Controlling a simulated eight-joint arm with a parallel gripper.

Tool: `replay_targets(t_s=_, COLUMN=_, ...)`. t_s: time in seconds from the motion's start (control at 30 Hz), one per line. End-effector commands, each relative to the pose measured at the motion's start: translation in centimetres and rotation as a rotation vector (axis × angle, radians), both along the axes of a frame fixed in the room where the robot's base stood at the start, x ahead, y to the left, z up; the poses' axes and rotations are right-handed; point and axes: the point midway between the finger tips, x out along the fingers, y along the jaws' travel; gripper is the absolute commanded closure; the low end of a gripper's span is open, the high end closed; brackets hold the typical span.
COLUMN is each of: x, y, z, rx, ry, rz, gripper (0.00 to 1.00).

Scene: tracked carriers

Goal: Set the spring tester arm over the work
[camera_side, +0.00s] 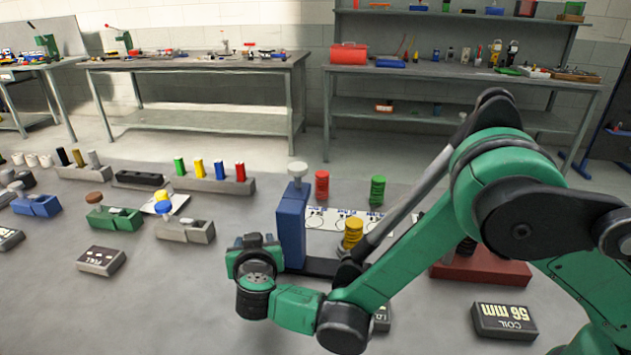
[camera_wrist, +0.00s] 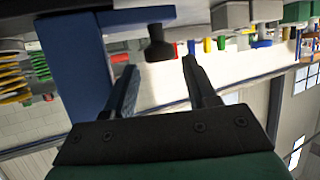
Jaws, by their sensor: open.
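The spring tester has a blue post (camera_side: 292,225) with a pale knob (camera_side: 297,171) on top and a dark base (camera_side: 320,267). My gripper (camera_side: 255,268) is just left of the post in the side view; its fingertips are hidden there. In the wrist view my gripper (camera_wrist: 159,66) is open. A dark knob (camera_wrist: 159,48) on a blue bar (camera_wrist: 138,17) shows between the fingertips, and the blue post (camera_wrist: 75,65) stands to their left. The bar looks like the tester arm. I cannot tell whether a finger touches the knob.
Yellow (camera_side: 353,233), red (camera_side: 321,185) and green (camera_side: 377,190) coils stand near the post. A red base (camera_side: 482,268) and a coil plate (camera_side: 504,321) are at right. Grey (camera_side: 186,231) and green (camera_side: 115,219) blocks with knobs stand at left.

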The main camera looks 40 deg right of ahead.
Motion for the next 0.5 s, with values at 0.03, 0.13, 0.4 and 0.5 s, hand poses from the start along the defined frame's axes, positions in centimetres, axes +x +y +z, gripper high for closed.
replay_targets(t_s=0.03, x=0.7, y=-0.3, z=-0.3, rx=0.001, ry=0.001, rz=-0.003, gripper=0.49)
replay_targets(t_s=0.13, x=1.6, y=-0.6, z=-0.7, rx=0.000, ry=0.002, rz=-0.001, gripper=0.49)
replay_targets(t_s=0.4, x=2.1, y=-0.8, z=-0.9, rx=0.000, ry=0.002, rz=0.001, gripper=0.49)
replay_targets(t_s=0.5, x=2.1, y=-0.8, z=-0.9, rx=0.001, ry=0.002, rz=0.002, gripper=0.58)
